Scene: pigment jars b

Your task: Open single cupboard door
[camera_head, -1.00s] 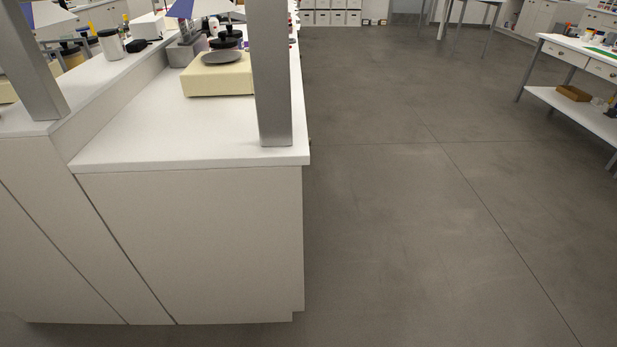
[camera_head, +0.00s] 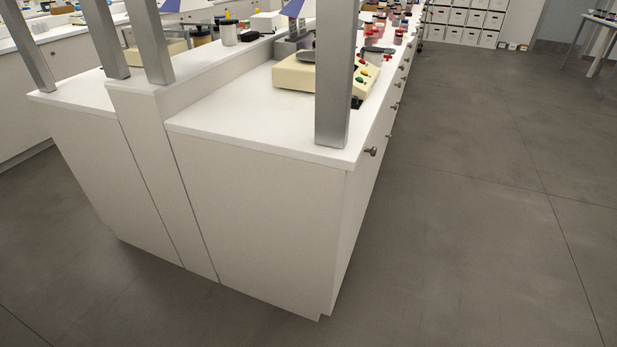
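A white island counter (camera_head: 262,222) stands in the middle of the head view, seen from its end corner. Its right side runs away from me in a steep slant and carries a row of round metal knobs, the nearest one (camera_head: 371,151) just under the countertop edge. The front outlines on that side are too slanted to tell drawers from a cupboard door, and nothing there is seen standing open. My gripper is not in view.
Grey metal posts (camera_head: 335,75) rise from the counter. A cream scale (camera_head: 301,72) and several jars (camera_head: 229,33) stand on top. White storage boxes (camera_head: 474,18) line the back. Grey floor (camera_head: 450,240) lies clear to the right; another white counter (camera_head: 62,70) stands at left.

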